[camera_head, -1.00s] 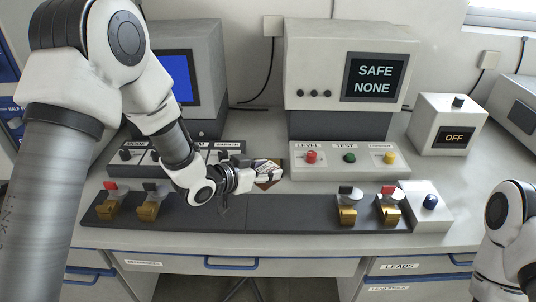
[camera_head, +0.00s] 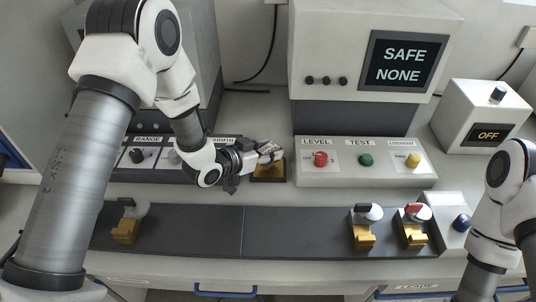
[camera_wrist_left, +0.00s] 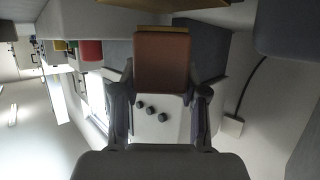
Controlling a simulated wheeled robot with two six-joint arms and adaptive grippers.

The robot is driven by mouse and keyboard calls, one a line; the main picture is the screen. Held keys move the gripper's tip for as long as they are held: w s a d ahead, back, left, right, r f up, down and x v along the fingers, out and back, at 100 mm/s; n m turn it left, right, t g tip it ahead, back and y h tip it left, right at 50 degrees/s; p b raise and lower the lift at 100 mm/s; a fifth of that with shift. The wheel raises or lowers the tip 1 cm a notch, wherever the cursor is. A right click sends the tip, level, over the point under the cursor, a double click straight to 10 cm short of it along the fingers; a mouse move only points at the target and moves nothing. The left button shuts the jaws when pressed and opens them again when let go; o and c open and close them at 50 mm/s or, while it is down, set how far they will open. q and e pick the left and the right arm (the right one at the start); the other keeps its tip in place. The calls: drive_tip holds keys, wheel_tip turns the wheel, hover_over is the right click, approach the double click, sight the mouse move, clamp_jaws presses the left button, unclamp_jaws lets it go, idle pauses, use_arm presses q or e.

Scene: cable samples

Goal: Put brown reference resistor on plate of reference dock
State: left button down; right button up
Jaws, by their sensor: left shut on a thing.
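The brown reference resistor (camera_wrist_left: 162,62) is a flat brown block in the left wrist view, between the fingertips of my left gripper (camera_wrist_left: 160,92), which is shut on it. In the head view my left gripper (camera_head: 268,152) is just above and behind a small dark plate with a golden front edge (camera_head: 269,178), which looks like the reference dock. The gripper largely hides the resistor there. A gold-coloured edge (camera_wrist_left: 150,29) shows close by the resistor in the wrist view; I cannot tell whether they touch. My right gripper is out of view.
A button panel (camera_head: 340,178) stands right of the dock, and a knob panel (camera_head: 120,172) lies left. In front runs a dark strip (camera_head: 280,232) with golden clamps (camera_head: 364,236). A tall instrument reading SAFE NONE (camera_head: 345,48) rises behind.

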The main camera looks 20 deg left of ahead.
use_arm(q)
drive_tip(key=shift+w+f, duration=0.1)
drive_tip(key=shift+f, duration=0.9)
drive_tip(key=c, duration=0.6)
unclamp_jaws()
